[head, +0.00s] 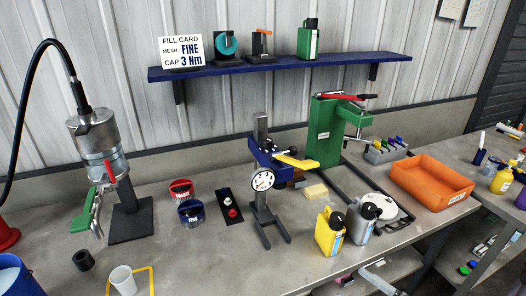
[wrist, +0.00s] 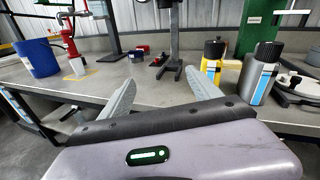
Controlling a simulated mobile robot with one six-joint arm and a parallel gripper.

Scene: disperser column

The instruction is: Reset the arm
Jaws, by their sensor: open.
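My gripper (wrist: 163,88) shows in the wrist view with its two grey fingers spread apart. Nothing is between the fingers. They point toward the front of the grey workbench (wrist: 145,80), with the bench objects beyond them. The fingers appear apart from all of these objects. In the head view I cannot clearly make out the gripper; pale shapes at the bottom edge are too cut off to tell.
The bench holds a column with a dial gauge (head: 263,180), a yellow bottle (head: 329,231), a grey bottle (head: 362,222), a white cup (head: 123,280), an orange tray (head: 432,182) and a green press (head: 325,130). A blue bucket (wrist: 38,57) stands left. A blue shelf (head: 280,66) hangs behind.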

